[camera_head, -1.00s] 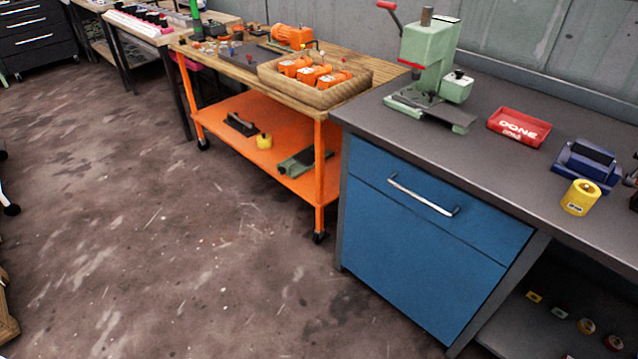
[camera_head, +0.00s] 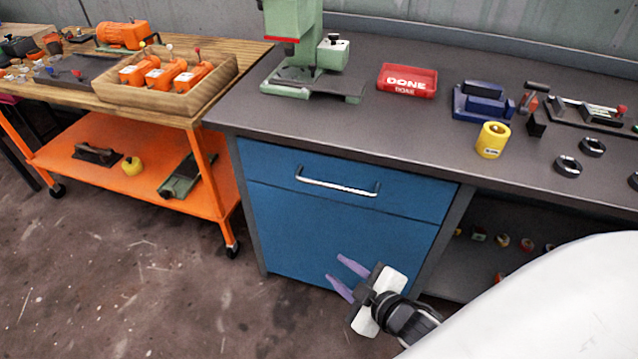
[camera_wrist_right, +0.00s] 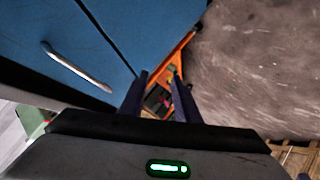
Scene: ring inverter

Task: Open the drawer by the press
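The blue drawer (camera_head: 270,165) sits under the grey bench top, below the green press (camera_head: 293,45), and looks shut. Its silver bar handle (camera_head: 337,187) runs across the front; the handle also shows at the left of the right wrist view (camera_wrist_right: 75,68). My right gripper (camera_head: 341,277) is in front of the blue cabinet, below the handle and apart from it. Its two purple fingers are spread with nothing between them. The fingers also show in the right wrist view (camera_wrist_right: 158,97), pointing past the cabinet front. My left gripper is not in view.
A red DONE tray (camera_head: 408,80), a blue vise (camera_head: 480,102) and a yellow cup (camera_head: 492,140) stand on the bench. An orange cart (camera_head: 200,165) stands left of the cabinet. Open floor lies in front. My white arm link covers the lower right.

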